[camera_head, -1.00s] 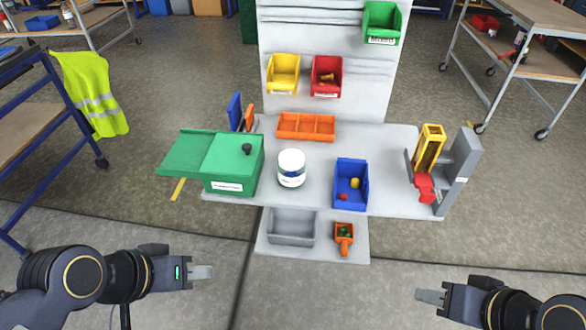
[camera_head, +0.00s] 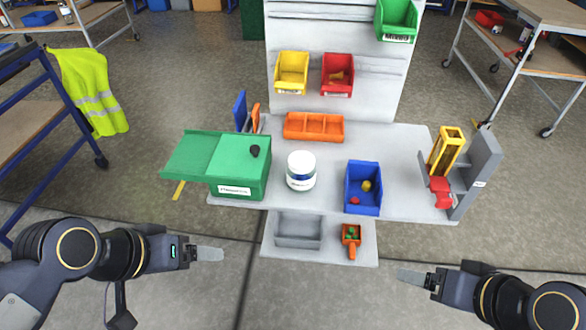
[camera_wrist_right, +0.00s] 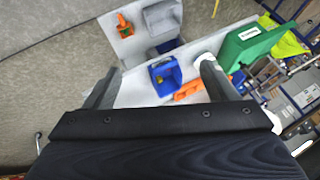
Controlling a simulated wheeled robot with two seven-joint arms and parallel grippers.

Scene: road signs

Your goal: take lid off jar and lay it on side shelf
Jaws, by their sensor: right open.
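A white jar (camera_head: 301,175) with a white lid (camera_head: 301,158) on it stands upright in the middle of the grey worktop. In the right wrist view a white round thing, likely the jar, shows partly behind a finger. A flat green side shelf (camera_head: 190,154) sticks out left from a green box (camera_head: 240,178) and is bare. My left gripper (camera_head: 210,254) is in front of the worktop, left of the jar; its opening cannot be made out. My right gripper (camera_head: 412,276) is in front of the worktop, right of the jar. It is open and empty in the right wrist view (camera_wrist_right: 158,85).
A blue bin (camera_head: 363,190) with small items stands right of the jar. An orange tray (camera_head: 314,126) is behind it. A grey tray (camera_head: 299,230) and an orange scoop (camera_head: 351,236) are on the lower front ledge. A yellow and red device (camera_head: 445,165) stands far right.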

